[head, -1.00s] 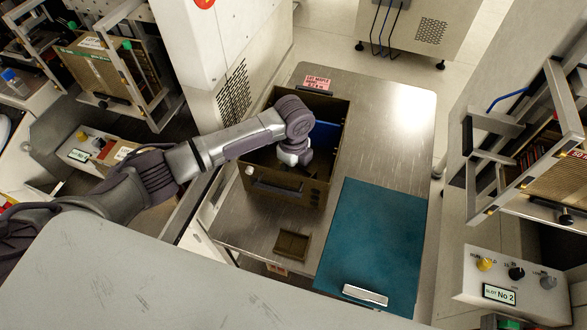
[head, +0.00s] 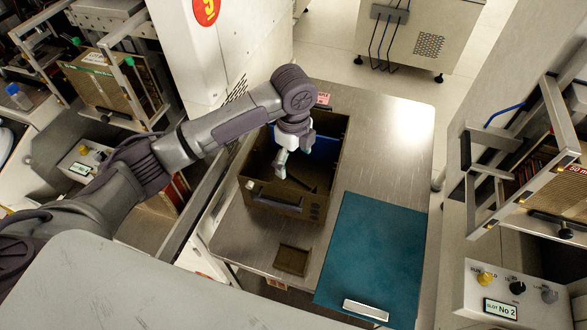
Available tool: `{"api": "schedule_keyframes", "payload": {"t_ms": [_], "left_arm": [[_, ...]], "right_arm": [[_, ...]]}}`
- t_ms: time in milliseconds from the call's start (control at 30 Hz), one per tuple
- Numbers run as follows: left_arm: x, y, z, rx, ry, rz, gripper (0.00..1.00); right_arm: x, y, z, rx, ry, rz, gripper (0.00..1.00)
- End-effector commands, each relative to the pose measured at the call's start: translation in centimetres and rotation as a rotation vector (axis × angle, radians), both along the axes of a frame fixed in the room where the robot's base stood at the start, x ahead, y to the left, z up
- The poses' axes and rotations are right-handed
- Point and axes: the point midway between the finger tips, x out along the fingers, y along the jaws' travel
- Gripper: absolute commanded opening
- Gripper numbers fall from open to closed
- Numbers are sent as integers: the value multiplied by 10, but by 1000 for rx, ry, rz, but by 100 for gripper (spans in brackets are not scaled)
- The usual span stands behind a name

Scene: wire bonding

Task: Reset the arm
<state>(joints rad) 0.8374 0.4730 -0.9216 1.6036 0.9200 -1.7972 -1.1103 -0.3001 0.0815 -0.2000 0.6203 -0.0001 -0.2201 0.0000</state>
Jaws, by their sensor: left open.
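My left arm reaches in from the left over a steel-topped table. My left gripper (head: 281,164) points down above the open brown box (head: 276,204) and is open, with nothing seen between its fingers. The box has a dark handle on its near side and a blue piece (head: 322,143) at its far inner side. The arm hides part of the box's left and far edges. My right gripper is not in view.
The steel table (head: 388,130) also bears a teal mat (head: 372,250), a silver clip (head: 366,310) and a small brown tray (head: 292,260). A machine with knobs and a "No 2" display (head: 499,308) stands at right. Racks stand at left.

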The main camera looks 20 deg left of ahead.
Motion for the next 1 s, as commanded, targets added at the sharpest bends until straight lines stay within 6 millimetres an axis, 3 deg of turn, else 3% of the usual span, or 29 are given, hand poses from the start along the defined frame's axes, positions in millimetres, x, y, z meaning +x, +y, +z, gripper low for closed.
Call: {"api": "schedule_keyframes", "payload": {"t_ms": [167, 667, 1000], "left_arm": [[0, 0, 10, -1, 0, 0, 87], [0, 0, 11, -1, 0, 0, 87], [0, 0, 68, -1, 0, 0, 87]], "right_arm": [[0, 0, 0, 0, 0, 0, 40], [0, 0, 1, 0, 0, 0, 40], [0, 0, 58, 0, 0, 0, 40]]}}
